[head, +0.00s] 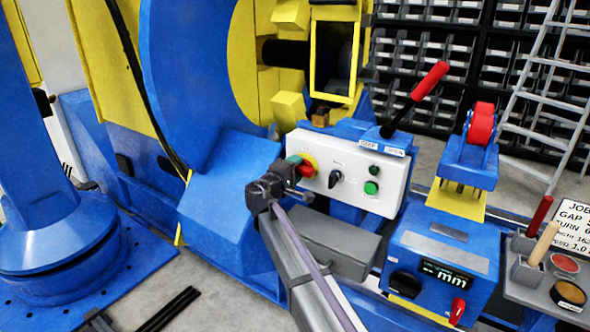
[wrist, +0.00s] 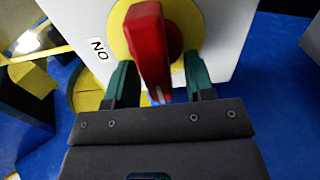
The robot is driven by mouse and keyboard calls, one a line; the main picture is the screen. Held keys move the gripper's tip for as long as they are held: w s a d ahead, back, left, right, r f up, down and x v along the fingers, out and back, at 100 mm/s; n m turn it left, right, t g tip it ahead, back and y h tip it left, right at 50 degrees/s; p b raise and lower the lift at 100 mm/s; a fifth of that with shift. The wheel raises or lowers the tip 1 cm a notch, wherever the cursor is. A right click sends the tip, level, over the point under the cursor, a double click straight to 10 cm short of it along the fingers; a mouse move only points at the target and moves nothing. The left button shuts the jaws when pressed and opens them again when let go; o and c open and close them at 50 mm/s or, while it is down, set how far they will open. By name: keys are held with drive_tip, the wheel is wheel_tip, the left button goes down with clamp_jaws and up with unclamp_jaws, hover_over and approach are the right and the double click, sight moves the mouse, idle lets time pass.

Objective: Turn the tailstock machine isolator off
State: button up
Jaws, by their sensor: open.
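The isolator is a red handle (head: 307,169) on a round yellow plate (head: 311,160), at the left end of a white control panel (head: 352,170). In the wrist view the red handle (wrist: 149,45) stands nearly upright in the picture, in front of the yellow plate (wrist: 118,42). A label reading ON upside down (wrist: 98,50) is left of the plate. My gripper (wrist: 158,80) is open, with one green-tipped finger on each side of the handle and gaps visible beside it. In the head view my gripper (head: 297,168) is at the handle and partly hides it.
The panel also has a black selector knob (head: 335,178) and a green button (head: 371,188). A lever with a red grip (head: 429,81) rises behind it. A blue unit with a display (head: 440,265) stands at the right. A large blue plate (head: 195,80) stands at the left.

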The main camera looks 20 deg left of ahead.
drive_tip(key=shift+s, duration=0.1)
drive_tip(key=s+a, duration=0.1)
drive_tip(key=s, duration=0.9)
drive_tip(key=shift+s+a, duration=0.25)
